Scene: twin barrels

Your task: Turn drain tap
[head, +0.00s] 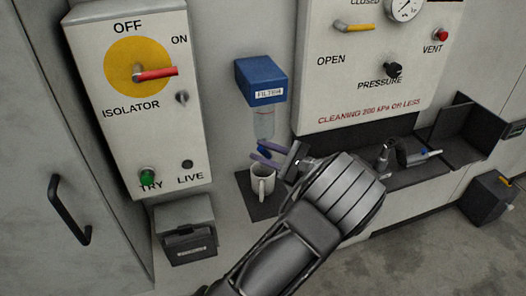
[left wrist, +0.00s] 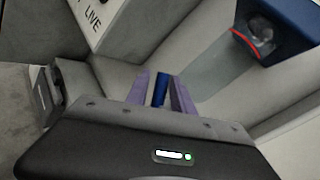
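The filter (head: 261,80) hangs on the wall, with a blue head and a clear bowl (head: 264,124). Its small blue drain tap (head: 263,152) is at the bottom of the bowl. My left gripper (head: 264,153) reaches it from the lower right, its purple fingers on either side of the tap. In the left wrist view the blue tap (left wrist: 161,88) stands between the two fingertips (left wrist: 160,92), with a narrow gap showing. I cannot tell whether either finger touches it. A white mug (head: 262,183) stands below the tap. My right gripper is not in view.
The isolator box (head: 120,120) is on the left, with a red handle (head: 157,73). The pressure panel (head: 365,75) is on the right. A dark shelf (head: 259,206) holds the mug.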

